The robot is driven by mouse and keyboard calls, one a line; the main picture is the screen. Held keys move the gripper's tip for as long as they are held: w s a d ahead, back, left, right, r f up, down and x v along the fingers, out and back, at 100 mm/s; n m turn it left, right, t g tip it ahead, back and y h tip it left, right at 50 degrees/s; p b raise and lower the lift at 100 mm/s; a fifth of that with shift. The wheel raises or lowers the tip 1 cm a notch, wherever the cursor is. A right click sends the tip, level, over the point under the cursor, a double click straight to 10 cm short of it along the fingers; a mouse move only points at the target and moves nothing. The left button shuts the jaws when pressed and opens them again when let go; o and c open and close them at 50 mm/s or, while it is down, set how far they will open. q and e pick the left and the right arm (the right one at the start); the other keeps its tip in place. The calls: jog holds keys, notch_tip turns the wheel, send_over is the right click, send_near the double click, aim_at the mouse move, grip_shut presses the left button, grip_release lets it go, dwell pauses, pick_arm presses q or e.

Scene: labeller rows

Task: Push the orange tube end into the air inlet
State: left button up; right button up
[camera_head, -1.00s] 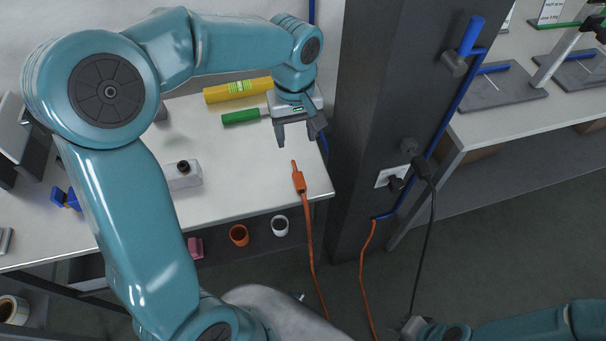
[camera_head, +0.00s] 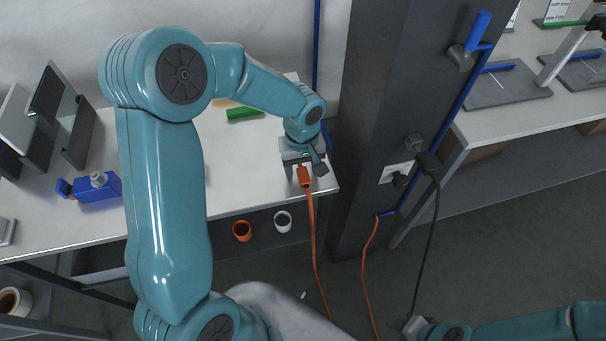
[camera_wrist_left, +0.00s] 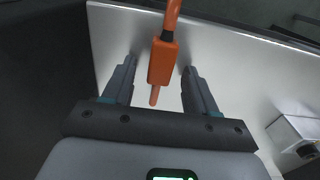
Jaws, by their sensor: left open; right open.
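The orange tube end (camera_head: 305,177) lies at the front right corner of the white table, its orange tube hanging over the edge. My left gripper (camera_head: 304,172) is low over it. In the left wrist view the open fingers (camera_wrist_left: 157,88) stand on both sides of the orange tube end (camera_wrist_left: 162,62), with gaps showing. A white block (camera_wrist_left: 298,132) with a dark fitting shows at the right of that view; I cannot tell whether it is the air inlet. My arm hides most of it in the head view. My right gripper (camera_head: 413,326) is open, low at the bottom, partly seen.
A dark column (camera_head: 365,120) stands right of the table, with a blue pipe, a white plate (camera_head: 396,172) and a black cable (camera_head: 435,225). A green cylinder (camera_head: 244,114) and a blue fitting (camera_head: 97,188) lie on the table (camera_head: 235,195). Cups stand below the edge.

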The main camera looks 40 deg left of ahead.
pick_arm(q)
jog(key=shift+s, duration=0.1)
jog(key=c, duration=0.9)
grip_shut()
jog(key=shift+r, duration=0.1)
